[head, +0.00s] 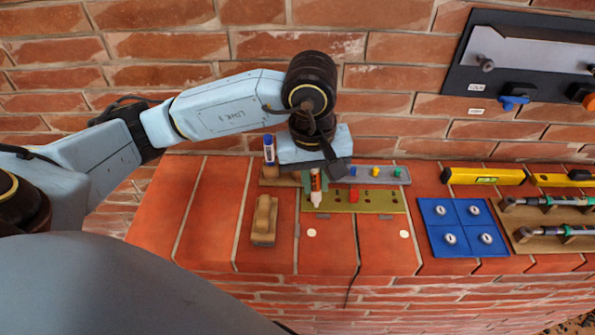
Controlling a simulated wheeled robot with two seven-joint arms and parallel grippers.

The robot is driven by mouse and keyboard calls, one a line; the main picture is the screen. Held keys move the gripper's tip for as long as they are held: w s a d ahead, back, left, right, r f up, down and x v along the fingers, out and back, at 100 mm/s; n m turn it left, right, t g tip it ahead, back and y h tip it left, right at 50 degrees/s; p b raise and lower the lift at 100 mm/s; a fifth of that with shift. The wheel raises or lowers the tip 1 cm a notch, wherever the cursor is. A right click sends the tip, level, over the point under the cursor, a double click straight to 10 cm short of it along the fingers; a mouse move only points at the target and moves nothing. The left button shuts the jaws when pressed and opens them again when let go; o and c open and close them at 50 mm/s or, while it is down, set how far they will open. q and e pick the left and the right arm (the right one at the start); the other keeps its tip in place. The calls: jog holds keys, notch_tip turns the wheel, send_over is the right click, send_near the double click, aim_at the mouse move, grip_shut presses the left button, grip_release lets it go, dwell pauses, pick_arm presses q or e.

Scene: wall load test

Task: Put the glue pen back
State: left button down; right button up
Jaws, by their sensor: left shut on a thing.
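My left gripper (325,172) is low over the brick ledge and shut on the glue pen. The glue pen (316,186) is orange with a dark band and a white tip, and it is upright with the tip down. It is in front of the olive-green plate (375,202); I cannot tell whether its tip touches anything. A blue and white marker (269,150) stands upright on a small wooden block (272,182) just left of the gripper. The gripper hides part of that block and the area behind the pen. My right gripper is not in view.
A grey strip with coloured pegs (388,175) lies behind the green plate. A wooden brush-like block (263,220) lies at left front. A blue panel (462,228), yellow levels (483,176) and a clamp board (555,225) are at right.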

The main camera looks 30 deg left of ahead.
pick_arm(q)
jog(key=s+r+n, duration=0.1)
jog(key=s+n, duration=0.4)
jog(key=n, duration=0.4)
jog(key=w+a+p, duration=0.3)
jog(key=w+a, duration=0.6)
jog(key=w, duration=0.6)
jog(key=shift+g+y, duration=0.4)
jog(key=shift+w+a+f, duration=0.1)
jog(key=shift+a+f, duration=0.05)
jog(key=shift+f, duration=1.6)
jog(key=shift+a+f, duration=0.1)
jog(key=shift+f, duration=1.65)
